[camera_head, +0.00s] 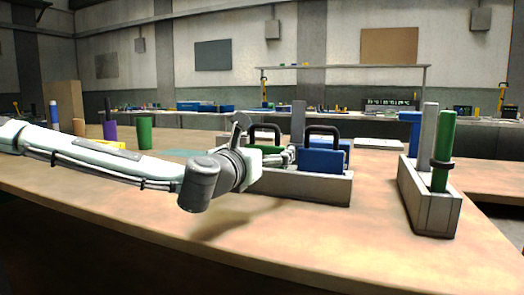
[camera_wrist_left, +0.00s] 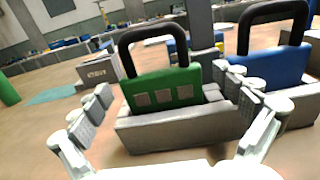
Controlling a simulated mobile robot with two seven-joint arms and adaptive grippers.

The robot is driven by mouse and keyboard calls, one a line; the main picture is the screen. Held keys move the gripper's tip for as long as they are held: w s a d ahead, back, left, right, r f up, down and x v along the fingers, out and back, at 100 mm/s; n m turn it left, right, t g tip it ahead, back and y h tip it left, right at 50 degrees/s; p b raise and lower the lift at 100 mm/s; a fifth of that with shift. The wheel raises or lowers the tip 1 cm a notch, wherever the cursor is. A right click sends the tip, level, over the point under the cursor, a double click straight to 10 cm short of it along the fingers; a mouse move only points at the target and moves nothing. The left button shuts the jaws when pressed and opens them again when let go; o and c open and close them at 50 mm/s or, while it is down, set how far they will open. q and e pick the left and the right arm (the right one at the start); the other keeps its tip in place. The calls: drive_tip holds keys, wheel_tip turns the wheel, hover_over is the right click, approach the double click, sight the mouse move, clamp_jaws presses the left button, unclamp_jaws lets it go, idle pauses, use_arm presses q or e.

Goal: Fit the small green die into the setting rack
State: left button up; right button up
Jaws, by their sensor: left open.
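The small green die (camera_wrist_left: 160,92) is a green block with three grey squares on its face and a black loop handle. It stands upright in a long grey holder (camera_wrist_left: 175,132), beside a larger blue die (camera_wrist_left: 270,70) with its own black handle. In the head view the green die (camera_head: 266,149) is partly hidden by my gripper. My left gripper (camera_head: 288,156) is open in front of the green die. In the left wrist view its fingers (camera_wrist_left: 167,88) spread to either side of the die, with no visible grip on it. I cannot tell which grey piece is the setting rack.
A grey box with lettering (camera_wrist_left: 98,71) stands behind left, near a teal mat (camera_wrist_left: 52,96). A grey stand (camera_head: 428,212) with a green cylinder (camera_head: 444,140) is at right. Purple (camera_head: 110,131) and green (camera_head: 145,133) cylinders stand at left. The front tabletop is clear.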

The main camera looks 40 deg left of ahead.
use_arm(q)
drive_tip(key=shift+f, duration=0.15)
wheel_tip(320, 180, up, 10)
idle(0.4)
idle(0.4)
